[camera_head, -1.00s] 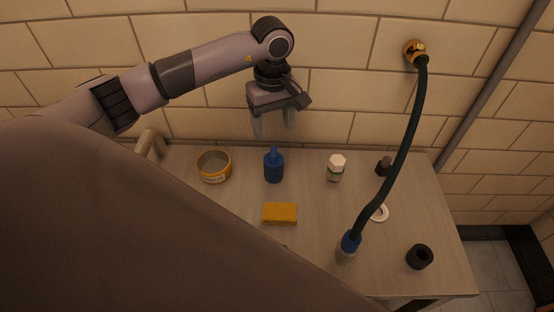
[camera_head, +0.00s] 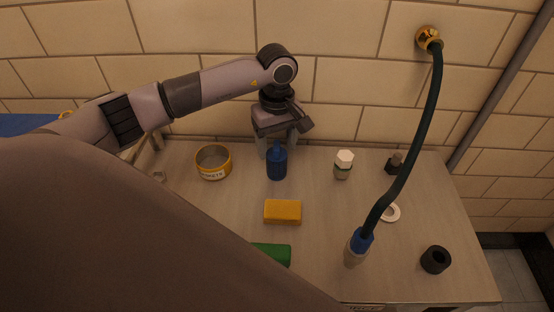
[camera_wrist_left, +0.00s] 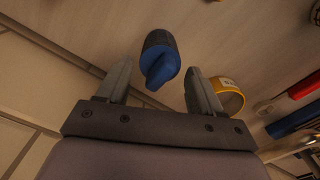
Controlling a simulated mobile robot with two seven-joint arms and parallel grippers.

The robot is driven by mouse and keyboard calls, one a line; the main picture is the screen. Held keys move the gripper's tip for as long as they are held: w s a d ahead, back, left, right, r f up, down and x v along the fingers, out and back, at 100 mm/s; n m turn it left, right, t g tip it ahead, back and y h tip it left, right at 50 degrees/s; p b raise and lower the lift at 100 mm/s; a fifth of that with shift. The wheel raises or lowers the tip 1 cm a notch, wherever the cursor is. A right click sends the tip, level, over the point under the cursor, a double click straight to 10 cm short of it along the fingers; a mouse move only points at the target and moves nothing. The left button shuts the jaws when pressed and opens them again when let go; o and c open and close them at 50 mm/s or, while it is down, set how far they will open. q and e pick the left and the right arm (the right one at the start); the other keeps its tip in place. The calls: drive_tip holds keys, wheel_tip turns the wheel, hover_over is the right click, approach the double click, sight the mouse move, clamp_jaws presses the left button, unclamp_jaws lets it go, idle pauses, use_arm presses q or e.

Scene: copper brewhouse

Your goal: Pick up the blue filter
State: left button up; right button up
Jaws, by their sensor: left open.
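The blue filter (camera_head: 277,165) stands upright on the bench towards the back, with a narrower top and a wider body. In the left wrist view the blue filter (camera_wrist_left: 160,62) shows its blue top and a dark ribbed side, ahead of and between the fingers. My left gripper (camera_head: 277,151) is open and points down at the filter's top from the wall side. In the left wrist view, my left gripper (camera_wrist_left: 158,76) has nothing clamped between its fingers. Contact with the filter cannot be told. My right gripper is not in view.
A yellow tin (camera_head: 213,174) stands left of the filter, a yellow block (camera_head: 283,211) in front. A white-capped jar (camera_head: 343,166) is to the right. A dark hose (camera_head: 418,135) runs from the wall to a blue-collared fitting (camera_head: 359,246). A tiled wall is close behind.

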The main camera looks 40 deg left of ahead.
use_arm(q)
clamp_jaws()
drive_tip(key=shift+r, duration=0.15)
drive_tip(key=shift+r+p, duration=0.65)
drive_tip(key=shift+r, duration=0.25)
drive_tip(key=shift+r, duration=0.1)
drive_tip(key=shift+r+p, duration=2)
drive_tip(key=shift+r, duration=0.9)
